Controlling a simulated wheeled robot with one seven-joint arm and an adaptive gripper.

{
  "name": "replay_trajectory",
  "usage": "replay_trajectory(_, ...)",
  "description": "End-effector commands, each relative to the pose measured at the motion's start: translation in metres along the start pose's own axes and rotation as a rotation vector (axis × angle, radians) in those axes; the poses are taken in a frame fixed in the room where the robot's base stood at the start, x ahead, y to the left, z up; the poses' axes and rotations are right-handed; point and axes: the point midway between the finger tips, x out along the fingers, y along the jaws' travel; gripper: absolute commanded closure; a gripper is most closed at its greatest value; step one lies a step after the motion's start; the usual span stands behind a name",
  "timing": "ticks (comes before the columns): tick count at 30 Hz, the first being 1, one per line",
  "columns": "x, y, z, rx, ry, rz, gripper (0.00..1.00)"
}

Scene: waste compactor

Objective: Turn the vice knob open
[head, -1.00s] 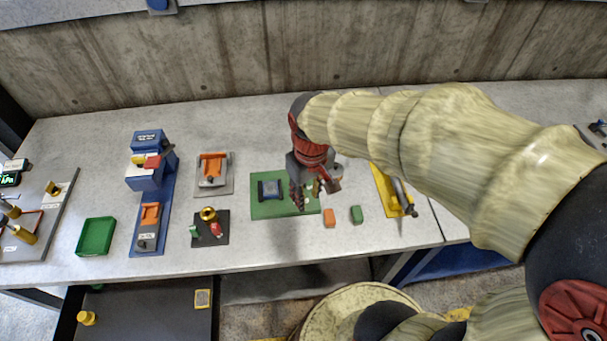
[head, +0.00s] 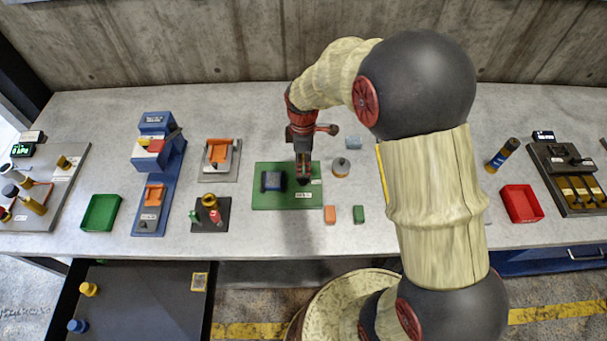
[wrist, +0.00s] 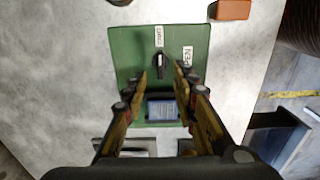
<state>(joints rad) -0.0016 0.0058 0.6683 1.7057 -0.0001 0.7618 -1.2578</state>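The vice is a green base plate (head: 262,201) with a blue block (head: 273,181) on its left half. In the wrist view the plate (wrist: 128,45) carries a small black knob (wrist: 160,63) with a light mark. One white label lies above the knob and another, seemingly reading OPEN, lies to its right. My gripper (head: 303,181) points down over the right part of the plate and hides the knob in the head view. In the wrist view its two fingers (wrist: 161,78) are apart, with nothing held. The knob shows just beyond the fingertips; contact cannot be told.
An orange block (head: 330,214) and a green block (head: 358,214) lie right of the plate's front corner. A grey round piece (head: 340,168) stands to the right. A black stand with a brass ring (head: 209,202) is at left. Bare table lies behind the plate.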

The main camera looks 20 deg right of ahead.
Motion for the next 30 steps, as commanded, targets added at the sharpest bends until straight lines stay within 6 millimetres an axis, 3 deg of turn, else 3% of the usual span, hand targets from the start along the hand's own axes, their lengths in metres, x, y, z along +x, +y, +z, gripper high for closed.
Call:
replay_trajectory(6, 0.036, -0.001, 0.0, 0.002, -0.001, -0.002, 0.72)
replay_trajectory(12, 0.055, -0.001, 0.0, 0.002, 0.0, -0.001, 0.72)
replay_trajectory(22, 0.058, 0.0, 0.0, 0.003, 0.0, 0.0, 0.72)
replay_trajectory(30, 0.058, 0.0, 0.0, 0.003, 0.0, 0.0, 0.87)
